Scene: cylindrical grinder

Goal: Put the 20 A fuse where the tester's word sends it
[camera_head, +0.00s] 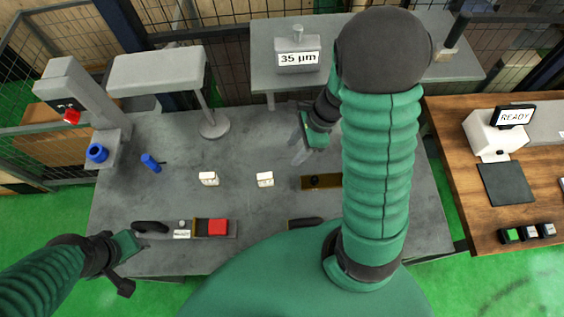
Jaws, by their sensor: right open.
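I cannot single out a 20 A fuse; no such marking is readable. A white device (494,133) on the wooden table at right has a screen (514,117) reading READY and may be the tester. Two small white blocks with unreadable faces, one at left (208,178) and one at right (265,179), stand apart on the grey table. My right gripper (301,150) is open above the grey table, beyond the right block, partly hidden by my arm. My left gripper (136,249) is at the grey table's front left; its fingers are unclear.
A tray (233,229) at the front holds a red block (217,227). A gauge (298,58) reading 35 µm stands on the back table. A dark mat (505,183) and several small boxes (527,233) are at right.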

